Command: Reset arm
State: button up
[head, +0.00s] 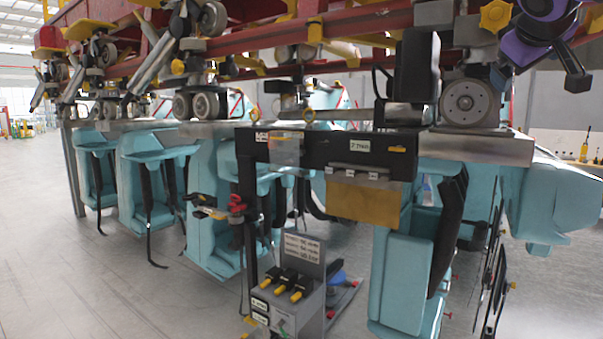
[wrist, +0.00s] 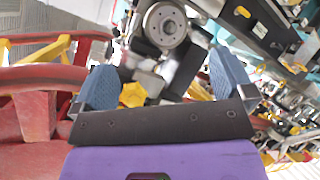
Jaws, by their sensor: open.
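My gripper (wrist: 165,78) shows in the wrist view, with its two blue fingers wide apart and nothing held between them. A yellow star-shaped knob (wrist: 133,95) shows in the gap between the fingers, beyond them. A grey round wheel (wrist: 166,25) is farther off, above the gap. In the head view my purple and black arm end is at the top right corner, partly cut off by the frame. The yellow knob (head: 495,15) is just left of it, and the wheel (head: 469,103) is below. I cannot tell the exact gap to the knob.
A red track beam (head: 250,47) with wheel assemblies runs across the top. Teal seats (head: 155,185) hang beneath it. A grey control box (head: 290,305) with black and yellow levers stands at front centre. Open grey floor (head: 60,265) lies at the left.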

jog(key=s+a+f+g+y, duration=0.3)
jog(key=s+a+f, duration=0.2)
jog(key=s+f, duration=0.7)
jog(key=s+a+f+m+g+y, duration=0.1)
jog(key=s+a+f, duration=0.4)
jog(key=s+f, duration=0.7)
notch_tip(320, 180, down, 4)
jog(key=shift+a+r+m+g+y, duration=0.1)
jog(key=shift+a+m+g+y, duration=0.15)
jog(key=shift+g+y, duration=0.8)
jog(key=shift+w+d, duration=0.1)
